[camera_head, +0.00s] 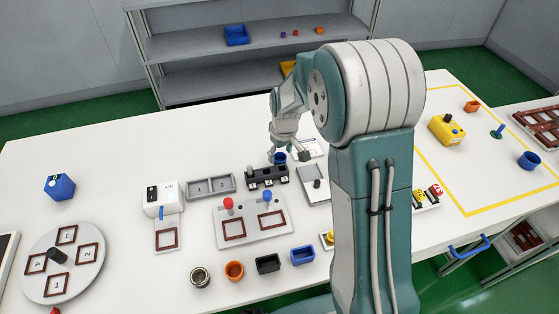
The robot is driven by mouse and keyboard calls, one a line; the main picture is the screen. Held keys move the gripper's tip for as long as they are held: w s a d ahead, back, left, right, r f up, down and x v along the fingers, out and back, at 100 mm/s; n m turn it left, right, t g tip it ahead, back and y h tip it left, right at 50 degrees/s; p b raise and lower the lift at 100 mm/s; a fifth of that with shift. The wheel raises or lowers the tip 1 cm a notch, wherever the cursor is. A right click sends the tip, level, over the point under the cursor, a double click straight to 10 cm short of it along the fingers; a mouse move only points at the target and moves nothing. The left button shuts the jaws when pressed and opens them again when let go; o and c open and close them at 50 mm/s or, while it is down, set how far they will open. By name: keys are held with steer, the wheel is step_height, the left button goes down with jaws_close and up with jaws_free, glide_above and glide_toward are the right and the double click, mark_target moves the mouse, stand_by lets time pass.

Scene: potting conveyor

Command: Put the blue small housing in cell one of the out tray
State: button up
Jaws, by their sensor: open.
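My gripper (290,155) is open, pointing down near the middle of the table. A small blue round part (280,158) shows right beside its fingers, at the back edge of a black rack (252,183) with white labels. I cannot tell whether they touch. A blue square open housing (302,256) stands in the front row. A blue round cup (529,161) stands at the far right. A grey two-compartment tray (210,187) lies left of the rack. Brown gridded trays (545,125) lie at the right edge. No label readable here marks which is the out tray.
A plate with red and blue knobs (252,222) lies in front of the rack. Orange (234,271) and black (268,264) housings stand in front. My arm hides the table's right middle.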

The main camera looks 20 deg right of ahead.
steer(key=shift+w+a+f, duration=0.1)
steer(key=shift+w+f, duration=0.1)
steer(key=shift+f, duration=1.05)
steer(key=c, duration=0.7)
steer(key=shift+o, duration=0.2)
steer(key=shift+r, duration=0.15)
steer(key=shift+r, duration=0.25)
step_height(320, 180, up, 2)
steer(key=shift+r, duration=0.2)
steer(key=s+d+r, duration=0.1)
steer(key=s+r, duration=0.9)
steer(key=s, duration=0.4)
